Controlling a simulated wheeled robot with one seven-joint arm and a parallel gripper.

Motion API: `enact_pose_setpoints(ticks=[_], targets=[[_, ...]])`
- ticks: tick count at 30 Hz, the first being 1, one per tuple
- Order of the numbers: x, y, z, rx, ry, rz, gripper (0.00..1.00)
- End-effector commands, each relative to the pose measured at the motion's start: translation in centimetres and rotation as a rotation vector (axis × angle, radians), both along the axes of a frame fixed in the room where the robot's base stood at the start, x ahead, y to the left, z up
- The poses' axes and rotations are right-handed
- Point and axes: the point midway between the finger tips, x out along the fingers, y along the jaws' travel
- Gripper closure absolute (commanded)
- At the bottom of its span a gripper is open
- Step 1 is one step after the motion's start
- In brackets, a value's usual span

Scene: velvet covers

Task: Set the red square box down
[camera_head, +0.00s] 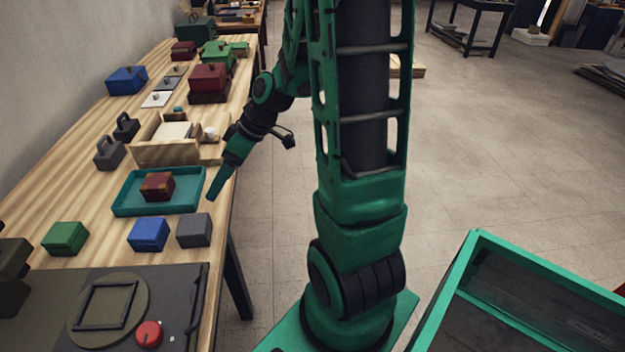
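A small dark red square box (157,186) sits in a shallow teal tray (128,207) on the wooden workbench. My gripper (214,190) points down just right of the tray, near the bench's right edge. It is apart from the red box in the tray. Only one green finger shape shows clearly, so I cannot tell whether it is open or shut. I see nothing held at its tip. Other red boxes, one larger (209,77) and one smaller (183,50), stand farther back on the bench.
In front of the tray are green (65,238), blue (148,234) and grey (194,230) boxes. A wooden holder (165,153) stands behind it. A dark panel with a red button (148,334) lies at the near end. Bare wood shows left of the tray.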

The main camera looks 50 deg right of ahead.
Motion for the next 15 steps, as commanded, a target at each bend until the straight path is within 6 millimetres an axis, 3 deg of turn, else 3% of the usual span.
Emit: enact_pose_setpoints(ticks=[15], targets=[[-16.4, -6.3, 5.2, -0.201, 0.457, -0.680, 0.28]])
